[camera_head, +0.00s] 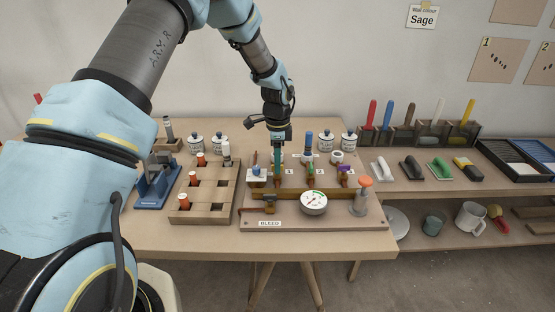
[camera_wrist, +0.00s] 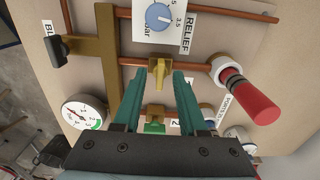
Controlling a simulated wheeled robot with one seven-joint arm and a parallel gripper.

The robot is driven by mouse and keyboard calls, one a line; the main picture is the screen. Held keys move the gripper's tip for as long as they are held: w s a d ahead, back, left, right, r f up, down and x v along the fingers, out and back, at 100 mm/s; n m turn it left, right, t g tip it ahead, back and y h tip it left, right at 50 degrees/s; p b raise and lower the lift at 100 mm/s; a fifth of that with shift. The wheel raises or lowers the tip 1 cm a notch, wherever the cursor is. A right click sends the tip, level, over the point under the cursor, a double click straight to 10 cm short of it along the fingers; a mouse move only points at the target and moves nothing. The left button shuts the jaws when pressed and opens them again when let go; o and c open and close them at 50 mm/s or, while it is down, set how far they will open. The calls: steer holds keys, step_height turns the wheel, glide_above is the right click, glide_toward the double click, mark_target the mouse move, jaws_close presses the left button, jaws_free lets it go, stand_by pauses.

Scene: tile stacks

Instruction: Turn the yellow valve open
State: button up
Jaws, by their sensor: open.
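The yellow valve (camera_wrist: 158,71) sits on a horizontal copper pipe in the wrist view, just below the dial labelled RELIEF. My gripper (camera_wrist: 157,80) is open, its two teal fingers on either side of the valve handle. I cannot tell if either finger touches the handle. In the head view my gripper (camera_head: 277,172) reaches down to the left part of the wooden valve board (camera_head: 350,217), and hides the yellow valve there.
A green valve (camera_wrist: 155,127) lies between the fingers nearer the palm. A red-handled part (camera_wrist: 248,97) stands to the right, and a black-knobbed valve (camera_wrist: 55,45) and a gauge (camera_wrist: 82,113) to the left. A wooden block tray (camera_head: 207,215) is left of the board.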

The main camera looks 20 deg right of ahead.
jaws_close()
stand_by(0.4)
